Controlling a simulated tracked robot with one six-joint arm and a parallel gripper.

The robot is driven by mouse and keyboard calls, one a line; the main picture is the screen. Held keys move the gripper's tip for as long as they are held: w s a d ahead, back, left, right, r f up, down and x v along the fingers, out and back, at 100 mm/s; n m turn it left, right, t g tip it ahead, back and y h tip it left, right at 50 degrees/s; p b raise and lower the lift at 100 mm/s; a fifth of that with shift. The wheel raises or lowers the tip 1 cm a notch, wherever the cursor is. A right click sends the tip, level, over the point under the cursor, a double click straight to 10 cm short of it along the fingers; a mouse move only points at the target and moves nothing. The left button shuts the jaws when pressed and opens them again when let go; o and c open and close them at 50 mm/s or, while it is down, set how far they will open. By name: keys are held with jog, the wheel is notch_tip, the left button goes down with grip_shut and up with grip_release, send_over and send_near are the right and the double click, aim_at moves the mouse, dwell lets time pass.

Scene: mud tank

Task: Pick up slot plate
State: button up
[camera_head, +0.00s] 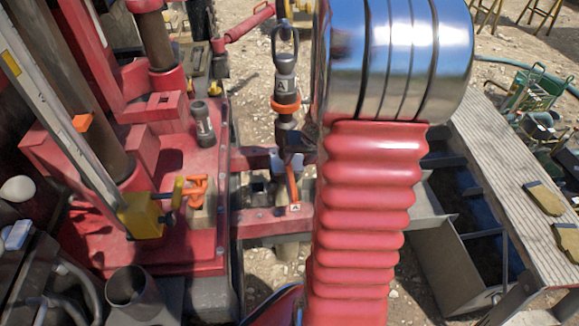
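A flat piece with an orange handle and a small "A" label (293,190) lies at the opening in the red rig frame, left of my red ribbed arm; it may be the slot plate, but I cannot tell for sure. A second orange-handled piece (196,190) stands on a small block on the red deck; its exact shape is unclear. My ribbed arm with its chrome joint fills the middle right and hides what lies behind it. I cannot make out my gripper; its fingers do not show.
A steel lifting swivel with an orange band (285,85) hangs upright above the opening, close to my arm. The red rig deck (190,235) with its columns fills the left. A wooden walkway (500,165) edges an open tank (465,240) at right, with a green cart (525,90) beyond.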

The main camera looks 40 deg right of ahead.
aim_at(291, 168)
jog(key=shift+x, duration=1.45)
jog(key=shift+x, duration=2.55)
jog(key=shift+w+d, duration=0.15)
jog(key=shift+c, duration=0.4)
grip_shut()
jog(key=shift+d+r, duration=0.1)
jog(key=shift+r, duration=0.05)
